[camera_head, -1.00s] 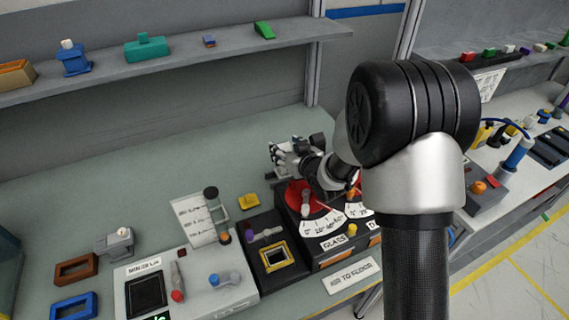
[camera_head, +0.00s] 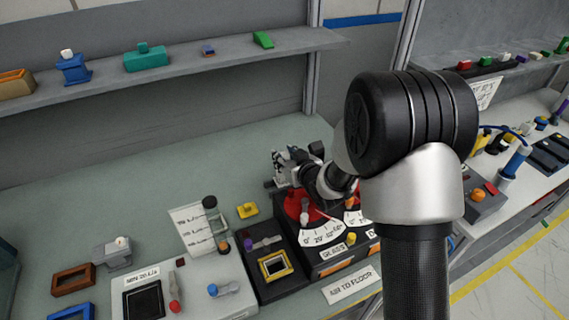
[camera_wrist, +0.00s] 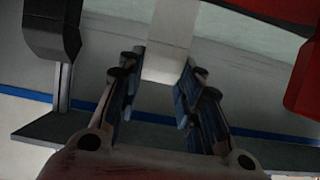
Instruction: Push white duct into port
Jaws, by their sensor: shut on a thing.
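My gripper (camera_head: 284,166) is at the back of the dashboard module (camera_head: 326,238), near its red round dial (camera_head: 298,205). In the wrist view, the two blue-padded fingers of my gripper (camera_wrist: 160,88) are shut on the near end of a pale white block-shaped piece, likely the white duct (camera_wrist: 172,45). The duct runs up out of the frame. In the head view the duct cannot be made out. The port cannot be identified in either view.
In the wrist view, a dark grey part (camera_wrist: 55,40) hangs at the left and a red part (camera_wrist: 303,85) at the right. A yellow block (camera_head: 247,210) lies left of the module. Bench behind is mostly clear, below a shelf (camera_head: 190,66).

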